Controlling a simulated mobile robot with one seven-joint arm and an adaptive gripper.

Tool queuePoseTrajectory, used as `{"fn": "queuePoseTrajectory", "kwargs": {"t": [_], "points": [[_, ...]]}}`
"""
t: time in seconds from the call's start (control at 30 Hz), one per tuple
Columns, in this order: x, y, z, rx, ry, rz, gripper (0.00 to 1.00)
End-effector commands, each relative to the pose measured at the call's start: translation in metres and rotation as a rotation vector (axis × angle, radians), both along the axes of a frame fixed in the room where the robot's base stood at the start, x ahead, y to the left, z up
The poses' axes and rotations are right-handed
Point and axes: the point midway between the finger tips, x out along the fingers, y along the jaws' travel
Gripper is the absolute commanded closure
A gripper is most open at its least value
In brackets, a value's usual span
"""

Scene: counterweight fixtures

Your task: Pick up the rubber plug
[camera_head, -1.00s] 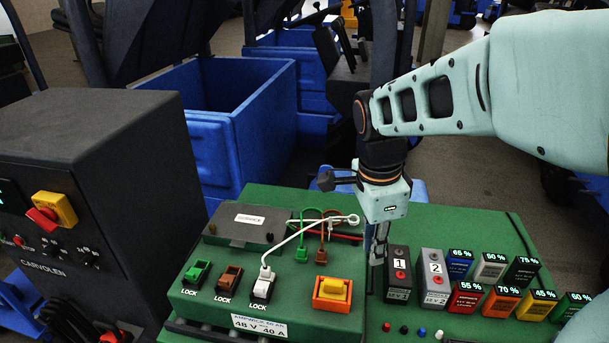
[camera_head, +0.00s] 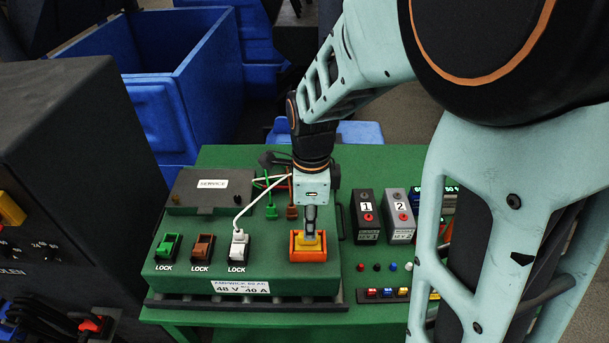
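A yellow block (camera_head: 301,244), which may be the rubber plug, sits in an orange square frame (camera_head: 308,257) at the front right of the green fixture box (camera_head: 205,284). No label confirms that it is the plug. My gripper (camera_head: 309,231) points down directly over the block and hides its middle. The fingers look narrow from this side. I cannot tell whether they are open or shut, or whether they touch the block.
White (camera_head: 238,245), brown (camera_head: 202,247) and green (camera_head: 168,245) LOCK connectors stand left of the frame. A white cable (camera_head: 249,204) runs behind my gripper. Blocks 1 (camera_head: 367,227) and 2 (camera_head: 399,225) stand right. Several small coloured pegs (camera_head: 392,267) lie before them.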

Motion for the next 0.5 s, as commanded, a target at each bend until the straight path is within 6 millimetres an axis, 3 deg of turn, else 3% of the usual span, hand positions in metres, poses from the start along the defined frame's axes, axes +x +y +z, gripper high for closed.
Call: {"fn": "queuePoseTrajectory", "kwargs": {"t": [0.23, 0.5], "points": [[0.000, 0.003, -0.034, -0.002, 0.004, 0.002, 0.83], [0.001, 0.003, -0.042, 0.000, 0.001, 0.002, 0.83]]}}
